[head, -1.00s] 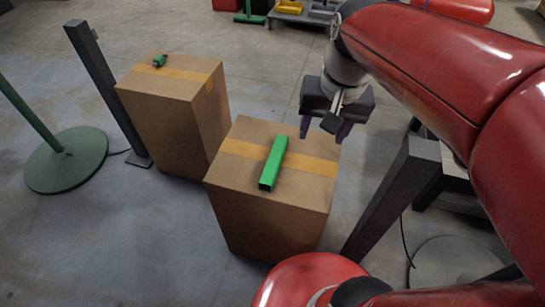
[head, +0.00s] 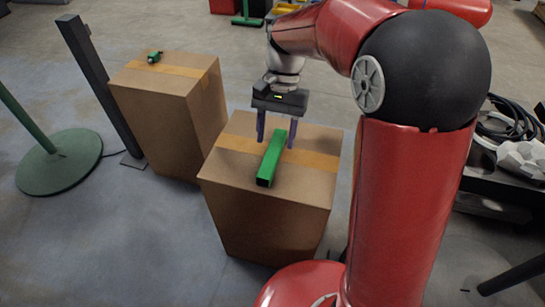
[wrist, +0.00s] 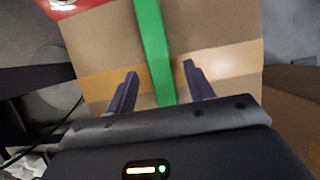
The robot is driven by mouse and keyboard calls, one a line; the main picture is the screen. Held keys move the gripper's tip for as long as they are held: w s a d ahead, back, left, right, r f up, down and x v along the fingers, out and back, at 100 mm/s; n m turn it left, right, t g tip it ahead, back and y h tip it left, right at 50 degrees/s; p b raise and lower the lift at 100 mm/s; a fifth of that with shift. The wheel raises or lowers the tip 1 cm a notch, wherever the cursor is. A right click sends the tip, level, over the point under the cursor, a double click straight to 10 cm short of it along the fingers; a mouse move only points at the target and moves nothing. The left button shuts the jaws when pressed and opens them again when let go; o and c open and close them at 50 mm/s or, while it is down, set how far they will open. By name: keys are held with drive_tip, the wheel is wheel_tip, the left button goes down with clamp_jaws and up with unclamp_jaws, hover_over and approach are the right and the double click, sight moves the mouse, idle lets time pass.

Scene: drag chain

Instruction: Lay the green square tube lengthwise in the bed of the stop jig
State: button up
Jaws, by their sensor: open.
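The green square tube (head: 271,160) lies on top of the near cardboard box, across its tape strip, with a dark open end toward me. It also shows in the wrist view (wrist: 153,50), running between the two fingers. My gripper (head: 276,146) is open, its purple fingers pointing down on either side of the tube's far half. In the wrist view the fingers (wrist: 160,76) stand apart from the tube with gaps on both sides. Whether the fingertips are down at tube height is hard to tell. I cannot make out the stop jig for certain.
The near cardboard box (head: 222,178) carries the tube. A second box (head: 150,95) stands behind left with a small green and dark object (head: 154,57) on top. A dark post (head: 93,75) and a green round stand base (head: 60,162) are at left. Cables (head: 508,125) lie at right.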

drive_tip(key=shift+x, duration=1.15)
clamp_jaws()
drive_tip(key=shift+r, duration=0.1)
